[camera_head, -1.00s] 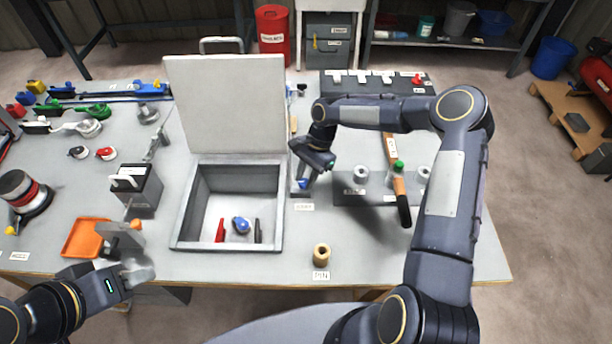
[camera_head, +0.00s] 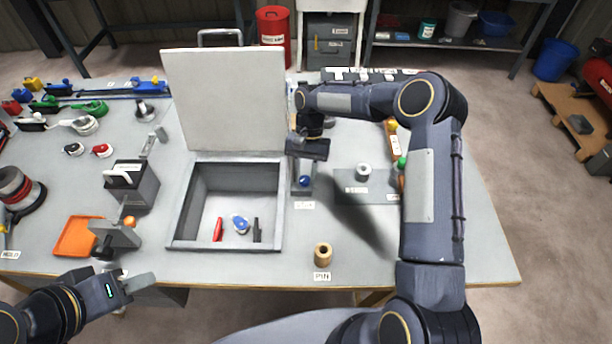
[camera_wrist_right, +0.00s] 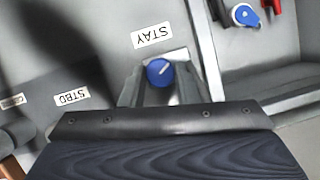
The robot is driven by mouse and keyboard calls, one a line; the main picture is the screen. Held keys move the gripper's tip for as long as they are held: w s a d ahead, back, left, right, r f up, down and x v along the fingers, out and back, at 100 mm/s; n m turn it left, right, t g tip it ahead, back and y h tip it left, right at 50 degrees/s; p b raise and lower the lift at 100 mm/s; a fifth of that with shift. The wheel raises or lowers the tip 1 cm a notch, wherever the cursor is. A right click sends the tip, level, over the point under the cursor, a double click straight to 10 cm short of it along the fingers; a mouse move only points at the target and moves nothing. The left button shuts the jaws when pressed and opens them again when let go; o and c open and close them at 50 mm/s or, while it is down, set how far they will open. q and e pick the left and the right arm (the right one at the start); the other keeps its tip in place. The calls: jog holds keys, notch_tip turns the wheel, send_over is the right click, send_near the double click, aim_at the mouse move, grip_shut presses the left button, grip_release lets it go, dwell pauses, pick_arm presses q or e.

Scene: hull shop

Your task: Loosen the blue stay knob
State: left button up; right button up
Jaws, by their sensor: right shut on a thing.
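The blue stay knob (camera_head: 305,181) sits on a grey bracket just right of the open box, behind the STAY label (camera_head: 304,205). In the right wrist view the blue knob (camera_wrist_right: 160,72) shows a white line on its top, with grey parts close on both sides. My right gripper (camera_head: 307,160) points down at the knob and is shut on it; its body hides part of the grip. My left gripper (camera_head: 130,283) is at the table's front left edge, away from the knob, and I cannot tell whether its fingers are apart.
The box (camera_head: 177,222) has its lid (camera_head: 222,100) standing up and holds red, blue and black items. A wooden pin piece (camera_head: 323,254) stands at the front. An orange tray (camera_head: 76,236) and a dark block (camera_head: 132,186) are left. The front right table is clear.

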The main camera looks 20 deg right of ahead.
jog(key=n, duration=0.2)
jog(key=n+h+b, duration=0.1)
jog(key=shift+a+n+h, duration=0.2)
jog(key=shift+n+h, duration=0.1)
jog(key=shift+n, duration=0.1)
jog(key=n, duration=0.2)
jog(key=n+h+b, duration=0.1)
jog(key=n, duration=0.1)
jog(key=shift+a+n+h, duration=0.15)
jog(key=shift+n+h, duration=0.15)
jog(key=n, duration=0.2)
jog(key=n+h, duration=0.1)
jog(key=n, duration=0.1)
jog(key=shift+a+h+b, duration=0.1)
jog(key=shift+h+b, duration=0.2)
jog(key=shift+b, duration=0.1)
jog(key=shift+s+n+t+h, duration=0.1)
jog(key=shift+n+t+h, duration=0.3)
jog(key=shift+n, duration=0.85)
jog(key=shift+s+n+t+h, duration=0.15)
jog(key=shift+n+t, duration=0.35)
jog(key=shift+n, duration=0.75)
jog(key=shift+a, duration=0.1)
jog(key=o, duration=1)
jog(key=shift+w, duration=0.1)
jog(key=shift+c, duration=0.2)
